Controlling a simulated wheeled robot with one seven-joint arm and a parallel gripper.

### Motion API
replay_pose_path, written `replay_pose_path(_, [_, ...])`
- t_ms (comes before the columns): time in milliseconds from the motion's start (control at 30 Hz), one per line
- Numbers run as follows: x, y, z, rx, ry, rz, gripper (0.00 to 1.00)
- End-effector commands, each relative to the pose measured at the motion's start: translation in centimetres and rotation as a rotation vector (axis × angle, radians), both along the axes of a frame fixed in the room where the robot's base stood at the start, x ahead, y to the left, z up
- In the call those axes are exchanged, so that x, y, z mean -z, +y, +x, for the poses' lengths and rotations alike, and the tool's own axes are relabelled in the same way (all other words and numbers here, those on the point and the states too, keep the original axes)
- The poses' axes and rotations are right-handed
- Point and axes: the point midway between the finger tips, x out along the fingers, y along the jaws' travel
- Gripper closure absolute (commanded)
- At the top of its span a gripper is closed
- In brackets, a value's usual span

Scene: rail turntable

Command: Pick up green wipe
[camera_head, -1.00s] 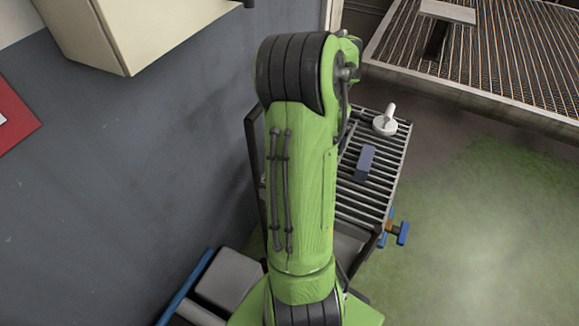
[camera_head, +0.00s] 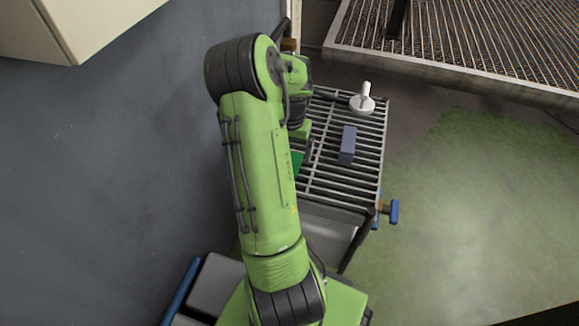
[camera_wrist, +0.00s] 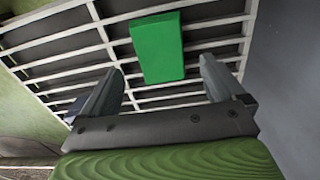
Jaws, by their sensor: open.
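The green wipe (camera_wrist: 158,48) is a bright green block lying on a slatted metal rack (camera_wrist: 62,47) in the wrist view. My gripper (camera_wrist: 160,82) is open and empty, with one finger to each side below the wipe in the picture. The wipe lies beyond the fingertips, roughly between their lines, and apart from them. In the head view a small part of the green wipe (camera_head: 297,160) shows beside my arm, which hides the rest. The rack (camera_head: 340,190) also shows there.
A blue-grey block (camera_head: 347,145) and a white object with an upright handle (camera_head: 363,100) stand on the rack. A grey wall (camera_head: 110,150) is close on the left. A blue knob (camera_head: 393,212) sticks out at the rack's right side. Open floor lies further right.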

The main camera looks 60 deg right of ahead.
Motion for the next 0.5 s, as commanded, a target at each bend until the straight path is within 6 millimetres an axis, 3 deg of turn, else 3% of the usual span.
replay_pose_path(33, [1.5, 0.1, 0.1, 0.0, 0.004, 0.004, 0.04])
replay_pose_path(133, [3.4, 0.1, 0.1, 0.002, 0.004, 0.004, 0.04])
replay_pose_path(367, [3.7, 0.0, 0.2, 0.001, 0.0, 0.001, 0.04])
replay_pose_path(500, [3.7, 0.0, 0.2, 0.001, 0.0, 0.001, 0.24])
